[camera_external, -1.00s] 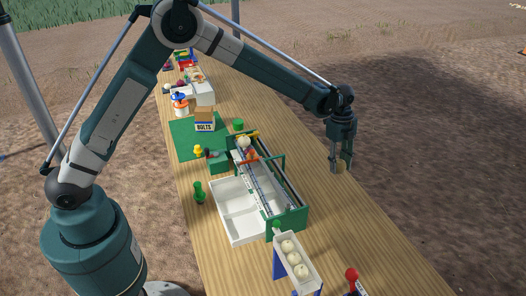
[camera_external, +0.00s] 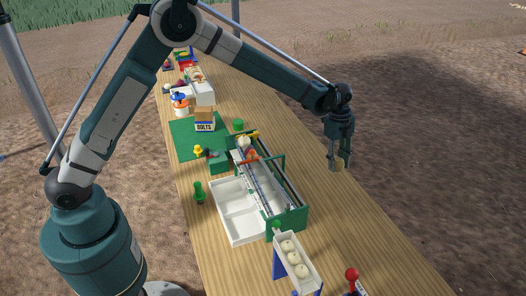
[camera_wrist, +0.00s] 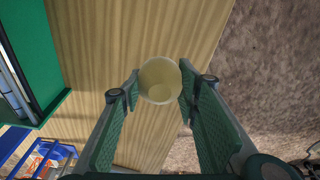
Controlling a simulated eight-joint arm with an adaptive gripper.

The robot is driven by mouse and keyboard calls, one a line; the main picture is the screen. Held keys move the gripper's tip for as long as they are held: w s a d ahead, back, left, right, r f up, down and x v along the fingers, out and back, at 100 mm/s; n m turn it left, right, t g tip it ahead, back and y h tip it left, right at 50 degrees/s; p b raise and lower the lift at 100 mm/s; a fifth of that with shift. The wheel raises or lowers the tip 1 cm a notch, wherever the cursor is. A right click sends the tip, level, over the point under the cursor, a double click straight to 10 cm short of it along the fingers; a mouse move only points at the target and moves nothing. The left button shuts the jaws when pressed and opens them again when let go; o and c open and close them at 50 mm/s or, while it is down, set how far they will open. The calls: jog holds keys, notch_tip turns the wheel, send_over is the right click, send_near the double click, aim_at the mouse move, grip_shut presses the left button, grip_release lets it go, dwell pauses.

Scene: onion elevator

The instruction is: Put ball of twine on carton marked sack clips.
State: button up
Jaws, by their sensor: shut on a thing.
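My gripper (camera_external: 338,163) is shut on a small tan, rounded thing, which I take for the ball of twine (camera_wrist: 159,80). In the wrist view it sits between the two green finger pads and looks smooth and pale. In the external view the gripper hangs over the right edge of the table, to the right of the green-framed elevator. A carton marked BOLTS (camera_external: 204,126) stands on the green mat at the back left. I cannot make out a carton marked sack clips in either view.
The green-framed elevator (camera_external: 290,222) and a white divided tray (camera_external: 239,224) fill the table's middle. A pale trough with onions (camera_external: 295,260) and a red-knobbed lever (camera_external: 352,275) stand in front. The wooden table (camera_external: 345,215) is clear along the right.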

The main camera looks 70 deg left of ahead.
jog(key=s+a+r+n+p, duration=0.1)
jog(key=s+a+r+n, duration=0.1)
jog(key=a, duration=0.9)
jog(key=s+a+r+n+p, duration=0.1)
jog(key=s+a+r+n, duration=0.15)
jog(key=a, duration=0.75)
notch_tip(320, 180, up, 8)
jog(key=r+n+t+y+p, duration=0.15)
jog(key=n+p, duration=0.45)
jog(key=n, duration=0.6)
send_over(205, 109)
jog(key=f, duration=0.1)
jog(key=shift+s+a, duration=0.25)
jog(key=shift+s, duration=0.2)
jog(key=shift+f, duration=3.15)
jog(key=shift+f+p, duration=0.35)
jog(key=shift+f, duration=1.5)
